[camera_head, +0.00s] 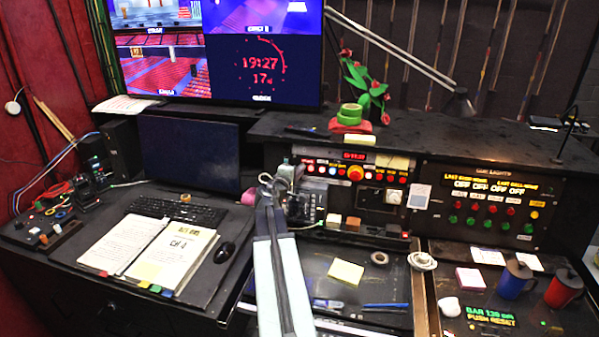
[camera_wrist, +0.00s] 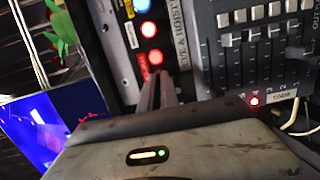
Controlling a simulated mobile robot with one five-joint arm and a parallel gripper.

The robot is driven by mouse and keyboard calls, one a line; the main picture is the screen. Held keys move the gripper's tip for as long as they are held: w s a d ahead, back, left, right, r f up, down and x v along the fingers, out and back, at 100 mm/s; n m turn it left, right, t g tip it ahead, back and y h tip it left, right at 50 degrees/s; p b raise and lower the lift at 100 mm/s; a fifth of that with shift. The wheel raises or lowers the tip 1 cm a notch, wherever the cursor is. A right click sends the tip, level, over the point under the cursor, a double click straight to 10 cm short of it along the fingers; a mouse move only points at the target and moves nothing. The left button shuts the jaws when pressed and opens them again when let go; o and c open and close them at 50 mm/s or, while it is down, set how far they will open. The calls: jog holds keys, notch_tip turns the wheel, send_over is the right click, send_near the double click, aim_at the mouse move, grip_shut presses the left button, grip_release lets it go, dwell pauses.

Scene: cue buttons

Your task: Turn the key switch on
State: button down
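My arm reaches up from the bottom of the head view, and my gripper (camera_head: 284,180) is at the left end of the middle control panel (camera_head: 340,174). In the wrist view my gripper's fingers (camera_wrist: 162,82) look close together, with nothing visible between them. They point at a strip of round lit buttons, including a red one (camera_wrist: 155,57), beside a bank of sliders (camera_wrist: 260,45). I cannot pick out the key switch for certain. A white knob (camera_head: 394,197) on a small dark box sits right of the gripper, and my arm and gripper hide part of the panel's left end.
A cue lights panel (camera_head: 490,207) stands to the right. Blue (camera_head: 514,279) and red (camera_head: 563,288) mugs stand at front right. An open binder (camera_head: 160,252) and keyboard (camera_head: 178,211) lie left.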

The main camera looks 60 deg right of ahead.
jog(key=c, duration=1.6)
grip_release()
jog(key=p+v, duration=0.1)
jog(key=v, duration=0.7)
